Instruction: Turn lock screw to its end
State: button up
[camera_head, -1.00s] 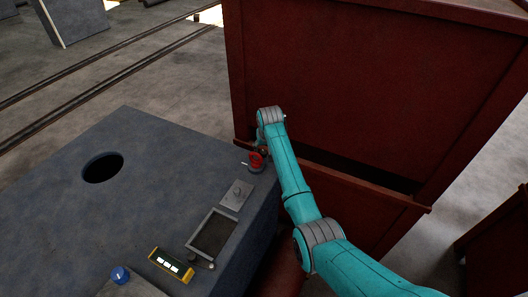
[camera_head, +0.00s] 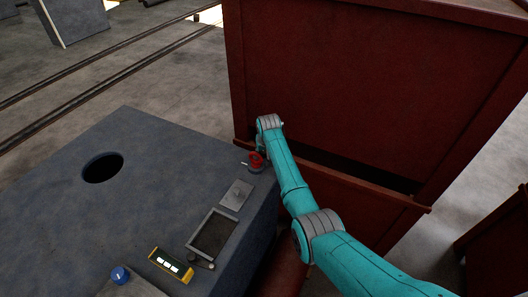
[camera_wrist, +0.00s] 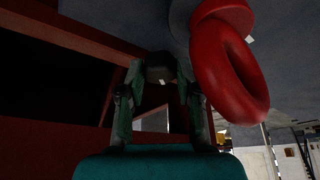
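A red ring-shaped handle (camera_head: 256,160), which seems to belong to the lock screw, sits at the right far corner of the grey machine top, with a small pale tip on its left side. In the wrist view the red ring (camera_wrist: 240,70) looms large at the upper right, beside my right finger. My gripper (camera_wrist: 161,70) has its two teal fingers converging on dark tips that appear to meet, with no object visible between them. It is outside the ring; whether it touches it I cannot tell. In the head view my wrist hides the gripper.
The grey machine top (camera_head: 145,190) has a round hole (camera_head: 102,167), a small plate (camera_head: 237,194), a dark-framed tray (camera_head: 212,235), a yellow display (camera_head: 171,265) and a blue knob (camera_head: 120,274). A large dark red cabinet (camera_head: 350,90) stands close behind my arm.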

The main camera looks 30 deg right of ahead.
grip_shut()
jog(key=shift+n, duration=0.4)
jog(key=n+y, duration=0.1)
jog(key=n, duration=0.1)
jog(key=shift+d+n, duration=0.15)
jog(key=shift+n, duration=0.15)
jog(key=shift+d+n+y, duration=0.1)
jog(key=shift+n+y, duration=0.9)
jog(key=shift+n, duration=1.3)
jog(key=o, duration=1.1)
grip_release()
jog(key=shift+c, duration=0.2)
